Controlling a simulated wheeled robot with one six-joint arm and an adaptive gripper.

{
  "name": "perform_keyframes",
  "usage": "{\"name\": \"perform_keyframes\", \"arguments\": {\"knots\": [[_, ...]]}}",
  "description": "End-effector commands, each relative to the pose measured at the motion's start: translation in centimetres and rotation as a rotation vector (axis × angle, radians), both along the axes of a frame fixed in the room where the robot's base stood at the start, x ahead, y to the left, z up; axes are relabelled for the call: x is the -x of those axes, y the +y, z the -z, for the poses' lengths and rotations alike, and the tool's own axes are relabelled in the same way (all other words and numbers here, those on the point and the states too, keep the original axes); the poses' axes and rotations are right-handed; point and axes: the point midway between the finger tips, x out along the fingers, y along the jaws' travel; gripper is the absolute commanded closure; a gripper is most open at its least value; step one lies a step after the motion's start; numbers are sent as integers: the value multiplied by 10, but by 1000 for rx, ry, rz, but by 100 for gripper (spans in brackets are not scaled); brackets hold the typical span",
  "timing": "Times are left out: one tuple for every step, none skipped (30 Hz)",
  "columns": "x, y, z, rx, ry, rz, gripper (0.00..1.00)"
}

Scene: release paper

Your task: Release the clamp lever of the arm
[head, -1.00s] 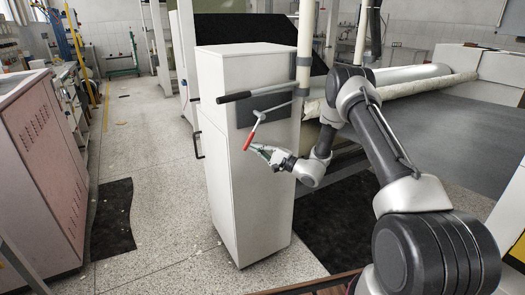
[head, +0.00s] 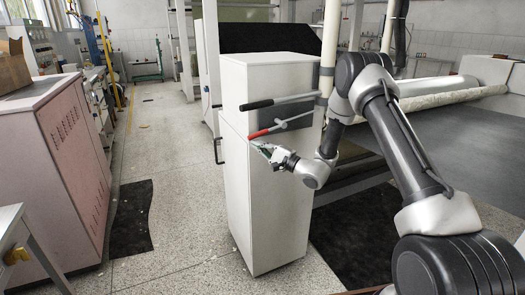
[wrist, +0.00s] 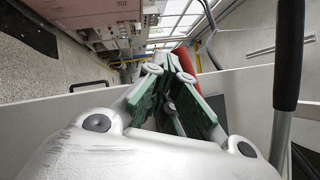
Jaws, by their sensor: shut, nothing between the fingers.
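The clamp lever has a red grip (head: 259,133) on a thin metal rod, at the upper front of the white cabinet. It lies close to level, with the red end slightly low at the left. My gripper (head: 264,147) is just below the red grip, shut and empty. In the wrist view the green-padded fingers (wrist: 170,72) come together, and the red grip (wrist: 182,59) shows just beyond their tips. I cannot tell whether they touch it. A black-handled bar (head: 257,104) sticks out above the lever and shows at the right of the wrist view (wrist: 289,55).
The white cabinet (head: 262,200) stands right behind my gripper. A grey-topped machine table with a roll (head: 448,95) is to the right. A pink cabinet (head: 65,150) stands at the left. The speckled floor (head: 180,215) between the cabinets is mostly open.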

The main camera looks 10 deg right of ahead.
Motion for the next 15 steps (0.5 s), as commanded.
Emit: {"name": "perform_keyframes", "arguments": {"knots": [[1,2,-4,0,-2,-1,100],[1,3,-6,0,-2,-1,100],[1,3,-8,0,-2,0,100],[1,4,-9,0,-2,0,100],[1,4,-10,0,-2,0,100],[2,5,-11,0,-2,0,100],[2,5,-12,0,-2,0,100],[2,5,-13,0,-2,0,100],[2,5,-13,0,-1,1,100],[2,6,-14,0,-1,1,100],[2,6,-15,0,-1,1,100],[2,6,-15,0,-1,1,100],[2,6,-15,0,-1,1,100],[2,6,-15,0,-1,1,100],[2,6,-16,0,-1,1,100]]}}
